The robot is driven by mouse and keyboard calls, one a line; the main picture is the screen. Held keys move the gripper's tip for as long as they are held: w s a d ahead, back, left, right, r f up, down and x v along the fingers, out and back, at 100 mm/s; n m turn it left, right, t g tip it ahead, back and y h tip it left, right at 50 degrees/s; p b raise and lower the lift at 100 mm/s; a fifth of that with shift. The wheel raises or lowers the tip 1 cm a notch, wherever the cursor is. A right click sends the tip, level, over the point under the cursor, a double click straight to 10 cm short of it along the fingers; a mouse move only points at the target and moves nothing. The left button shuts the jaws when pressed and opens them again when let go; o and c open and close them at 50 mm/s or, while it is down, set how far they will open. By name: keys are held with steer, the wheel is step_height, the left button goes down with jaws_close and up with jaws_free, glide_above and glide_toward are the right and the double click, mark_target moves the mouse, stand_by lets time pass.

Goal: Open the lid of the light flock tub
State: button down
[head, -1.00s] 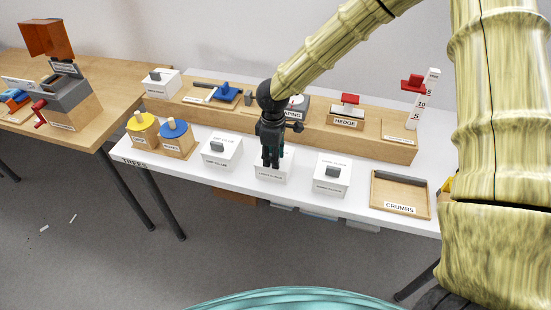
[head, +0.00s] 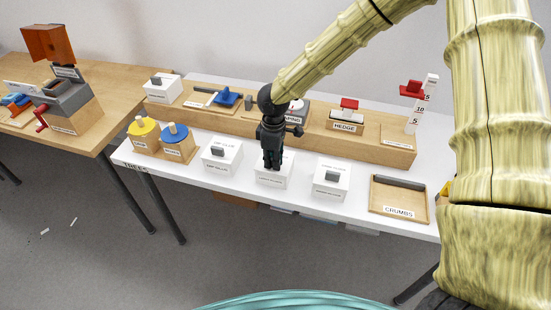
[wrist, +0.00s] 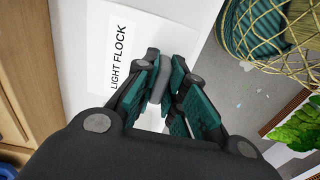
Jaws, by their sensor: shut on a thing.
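The light flock tub (head: 273,181) is a white box in the front row on the white table, between two similar white tubs. Its white lid (wrist: 98,58) fills the middle of the wrist view and carries the label LIGHT FLOCK. The grey lid handle (wrist: 158,92) stands up from the lid. My gripper (head: 272,166) is over this tub, pointing down. In the wrist view my gripper's teal finger pads (wrist: 160,88) are shut on the grey handle. The gripper hides part of the lid in both views. I see no gap between lid and tub in the head view.
A white tub (head: 221,156) stands to the left and another white tub (head: 331,180) to the right, both with grey handles. The crumbs tray (head: 399,212) is farther right. A wooden riser (head: 370,143) with several items stands behind.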

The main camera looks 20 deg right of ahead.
steer(key=shift+w+d+r+g+y+p, duration=0.2)
steer(key=shift+r+g+y+p, duration=0.25)
steer(key=shift+p, duration=1.55)
steer(key=shift+w+d+r+g+y+p, duration=0.15)
steer(key=shift+r+g+p, duration=0.15)
steer(key=shift+p, duration=0.45)
steer(key=shift+w+r+g+y+p, duration=0.15)
steer(key=shift+r+g+p, duration=0.15)
steer(key=shift+p, duration=0.45)
steer(key=shift+w+d+r+g+y+p, duration=0.15)
steer(key=shift+w+r+g+y+p, duration=0.15)
steer(key=shift+p, duration=0.25)
steer(key=shift+w+d+r+g, duration=0.15)
steer(key=shift+r+g, duration=0.05)
steer(key=shift+g, duration=0.25)
steer(key=shift+w+d+r+g+y, duration=0.3)
steer(key=shift+w+r+g+y, duration=0.1)
steer(key=shift+g+y, duration=0.3)
